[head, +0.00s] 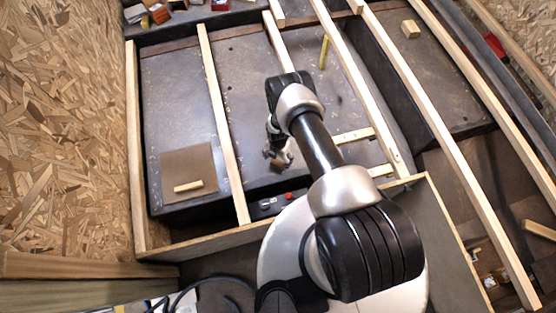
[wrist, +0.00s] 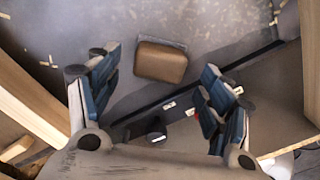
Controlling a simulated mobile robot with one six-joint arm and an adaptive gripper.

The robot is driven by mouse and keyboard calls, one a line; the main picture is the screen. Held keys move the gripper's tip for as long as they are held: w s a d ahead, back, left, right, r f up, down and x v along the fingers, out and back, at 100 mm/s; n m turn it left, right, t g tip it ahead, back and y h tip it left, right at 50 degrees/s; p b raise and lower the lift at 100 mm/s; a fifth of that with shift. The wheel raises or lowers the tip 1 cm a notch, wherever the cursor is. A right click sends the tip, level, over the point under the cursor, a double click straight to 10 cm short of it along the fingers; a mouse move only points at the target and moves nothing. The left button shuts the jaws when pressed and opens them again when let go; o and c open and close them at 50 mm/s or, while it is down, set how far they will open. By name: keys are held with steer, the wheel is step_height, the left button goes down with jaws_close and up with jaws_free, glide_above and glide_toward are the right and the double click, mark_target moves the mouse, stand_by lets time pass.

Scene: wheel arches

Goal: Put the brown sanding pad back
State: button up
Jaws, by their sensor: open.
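The brown sanding pad (wrist: 161,62) is a small rounded block with a grey edge along its far side. In the wrist view it lies on the grey floor panel, ahead of and between the fingers of my gripper (wrist: 161,78). The fingers are spread and I see no contact with the pad. In the head view my gripper (head: 276,148) points down into the middle bay, and a small brown patch at its tip looks like the pad (head: 283,161), mostly covered by the gripper. A brown square sheet (head: 203,160) lies in the left bay with a pale wooden stick on it.
Long pale wooden ribs (head: 222,120) divide the floor into bays, with a board along the front. A dark strip with a red button (head: 289,195) sits close in front of the gripper. A yellow stick (head: 323,52) lies farther back. Small blocks (head: 160,13) sit back left.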

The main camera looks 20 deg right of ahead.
steer(key=w+r+m+t+p, duration=0.15)
steer(key=w+r, duration=0.25)
steer(key=r, duration=0.9)
steer(key=w+r+m+g+p, duration=0.1)
steer(key=w+r+m, duration=0.2)
steer(key=r, duration=0.9)
step_height(320, 180, up, 31)
steer(key=m+t, duration=0.2)
steer(key=m, duration=0.8)
glide_above(278, 162)
steer(key=w, duration=0.3)
steer(key=s+r+m, duration=0.4)
steer(key=s+r, duration=0.5)
steer(key=r, duration=0.1)
steer(key=s+r+m+t, duration=0.1)
steer(key=s+m, duration=0.3)
steer(key=s, duration=0.4)
steer(key=s+r+m+t, duration=0.1)
steer(key=s+r+m, duration=0.3)
steer(key=s, duration=0.5)
steer(key=shift+m, duration=0.25)
